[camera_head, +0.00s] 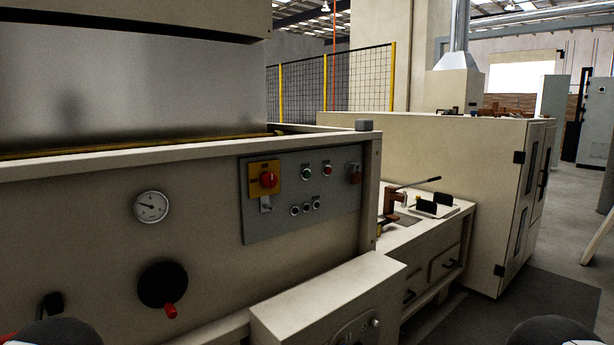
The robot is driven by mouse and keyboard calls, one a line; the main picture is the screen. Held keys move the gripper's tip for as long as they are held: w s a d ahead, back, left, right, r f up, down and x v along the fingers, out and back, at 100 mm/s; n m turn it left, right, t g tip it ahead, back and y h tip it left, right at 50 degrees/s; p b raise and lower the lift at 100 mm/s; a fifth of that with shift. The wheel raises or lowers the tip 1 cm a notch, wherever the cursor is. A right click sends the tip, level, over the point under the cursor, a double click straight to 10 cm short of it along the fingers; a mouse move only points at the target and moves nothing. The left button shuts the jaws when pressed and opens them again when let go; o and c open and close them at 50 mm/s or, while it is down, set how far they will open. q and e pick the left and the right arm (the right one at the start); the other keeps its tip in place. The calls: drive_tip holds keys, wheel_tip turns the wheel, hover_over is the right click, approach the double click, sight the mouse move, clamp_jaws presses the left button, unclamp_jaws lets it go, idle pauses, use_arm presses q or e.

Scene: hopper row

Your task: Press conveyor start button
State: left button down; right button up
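A grey control panel (335,212) is fixed to the front of the cream machine, near its right end. It carries a green button (306,174), a red button (327,170) to its right, and another red control (354,173) near the panel's right edge. A red rotary switch (268,180) sits on a yellow plate at the left. Several small round dark controls (306,208) are in a lower row. The labels are too small to read, so I cannot tell which one is the conveyor start. Neither gripper shows; only dark rounded parts of my arms appear at the bottom corners.
Left of the panel are a gauge (151,207) and a black handwheel (162,285) with a red knob. A cream box (325,300) juts out below the panel. A workbench (425,240) and large cabinet (450,150) stand right. Open floor (575,230) lies at far right.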

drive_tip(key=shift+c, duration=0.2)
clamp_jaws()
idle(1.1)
